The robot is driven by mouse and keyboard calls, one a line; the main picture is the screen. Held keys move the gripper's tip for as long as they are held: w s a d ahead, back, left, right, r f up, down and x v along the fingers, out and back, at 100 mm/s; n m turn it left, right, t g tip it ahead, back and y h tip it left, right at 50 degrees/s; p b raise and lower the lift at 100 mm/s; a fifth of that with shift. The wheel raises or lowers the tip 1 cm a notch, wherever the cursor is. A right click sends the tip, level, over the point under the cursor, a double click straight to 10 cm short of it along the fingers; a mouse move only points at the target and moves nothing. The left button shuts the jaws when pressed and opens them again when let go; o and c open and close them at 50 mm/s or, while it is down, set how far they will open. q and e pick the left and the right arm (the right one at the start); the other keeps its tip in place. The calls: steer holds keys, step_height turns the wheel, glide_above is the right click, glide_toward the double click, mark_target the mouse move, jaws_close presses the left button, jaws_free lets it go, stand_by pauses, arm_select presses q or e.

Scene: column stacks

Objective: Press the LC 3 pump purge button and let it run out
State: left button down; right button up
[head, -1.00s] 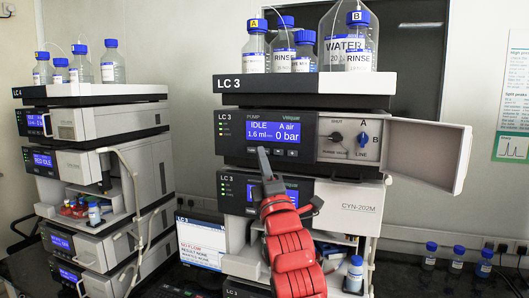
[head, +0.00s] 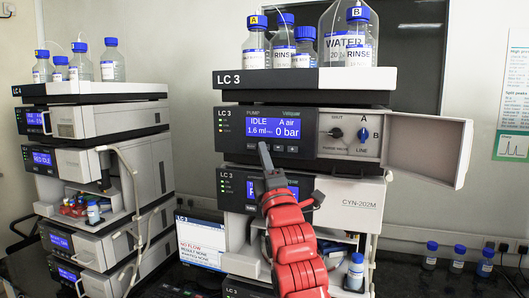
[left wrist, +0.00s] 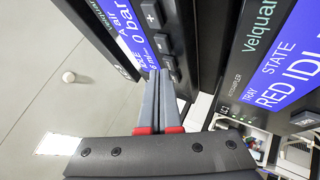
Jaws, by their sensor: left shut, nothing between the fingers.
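The LC 3 pump module (head: 230,148) stands at the top of the right stack, under the bottle tray. Its blue display (head: 272,128) reads IDLE, 1.6 ml, A air, 0 bar. A row of small dark buttons (head: 293,150) lies below the display; the labels are too small to read. My left gripper (head: 264,149) is shut and empty, its tips at the left part of that row, hiding some of it. In the left wrist view the grey shut fingers (left wrist: 160,84) point at the panel beside the buttons (left wrist: 150,14). Contact cannot be told. My right gripper is not in view.
The pump's valve door (head: 428,152) hangs open on the right, beside the purge valve knob (head: 335,133). Bottles (head: 283,45) stand on top. A second module (head: 243,190) lies just below. The LC 4 stack (head: 105,122) stands at left.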

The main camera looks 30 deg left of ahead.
arm_select(q)
steer(key=shift+w+a+b, duration=0.1)
steer(key=shift+w+b, duration=0.25)
steer(key=shift+b, duration=0.1)
stand_by(0.8)
steer(key=shift+s, duration=0.15)
steer(key=shift+s+d+b, duration=0.2)
steer(key=shift+s+b, duration=0.2)
steer(key=shift+s, duration=0.25)
steer(key=s+b, duration=0.1)
steer(key=s, duration=0.1)
steer(key=s+d+b, duration=0.1)
steer(key=s, duration=0.1)
steer(key=shift+s+b, duration=0.4)
stand_by(0.7)
